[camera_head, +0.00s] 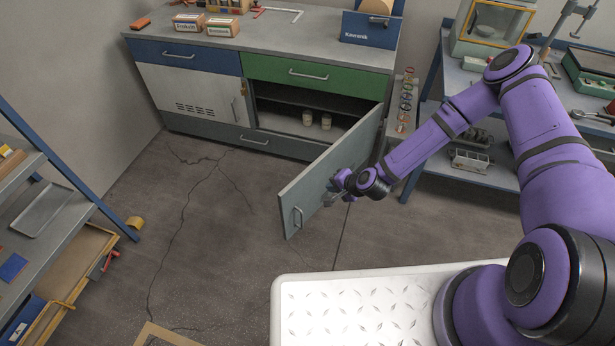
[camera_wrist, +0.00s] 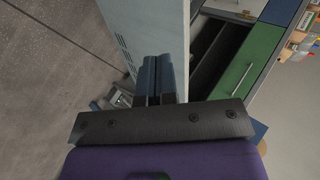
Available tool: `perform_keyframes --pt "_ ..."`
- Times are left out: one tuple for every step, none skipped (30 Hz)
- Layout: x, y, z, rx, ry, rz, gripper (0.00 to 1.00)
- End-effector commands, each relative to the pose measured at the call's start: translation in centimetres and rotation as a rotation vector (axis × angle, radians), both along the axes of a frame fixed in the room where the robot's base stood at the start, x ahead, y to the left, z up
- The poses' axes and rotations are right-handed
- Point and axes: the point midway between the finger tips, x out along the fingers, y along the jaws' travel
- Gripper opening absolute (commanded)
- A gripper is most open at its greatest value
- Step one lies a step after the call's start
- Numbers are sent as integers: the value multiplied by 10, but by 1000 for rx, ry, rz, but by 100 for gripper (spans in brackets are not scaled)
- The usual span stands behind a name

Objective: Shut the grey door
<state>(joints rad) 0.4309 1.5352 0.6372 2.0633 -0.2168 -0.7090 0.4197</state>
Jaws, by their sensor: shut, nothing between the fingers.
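The grey door (camera_head: 315,190) stands wide open, swung out from the right side of the cabinet's lower compartment. In the wrist view, my gripper's closed fingers (camera_wrist: 157,70) point along toward the pale door panel (camera_wrist: 150,30). I cannot tell whether the fingertips touch it.
A green drawer (camera_head: 305,75) above the compartment is closed. A white door (camera_head: 195,95) beside it is closed. A blue-framed shelf (camera_head: 45,215) stands at left, a metal bench (camera_head: 470,175) at right. The cracked floor (camera_head: 200,230) before the cabinet is clear.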

Motion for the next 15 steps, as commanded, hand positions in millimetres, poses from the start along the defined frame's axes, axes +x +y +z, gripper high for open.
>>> perform_keyframes --pt "-2 2 -4 11 4 -12 0" --pt "-2 3 -5 14 3 -18 0" --pt "-3 4 -6 18 4 -24 0" --pt "-2 5 -8 20 4 -26 0" --pt "-2 6 -9 20 4 -28 0" --pt "-1 7 -10 21 4 -28 0" --pt "0 8 -12 21 4 -28 0" --pt "2 10 -13 21 4 -28 0" --pt "4 12 -16 21 3 -28 0" --pt "6 14 -19 21 3 -28 0" --pt "8 17 -22 21 4 -27 0" --pt "11 20 -27 21 5 -28 0" --pt "14 23 -31 21 4 -27 0" --pt "17 26 -35 20 4 -28 0" --pt "20 30 -40 20 4 -28 0"
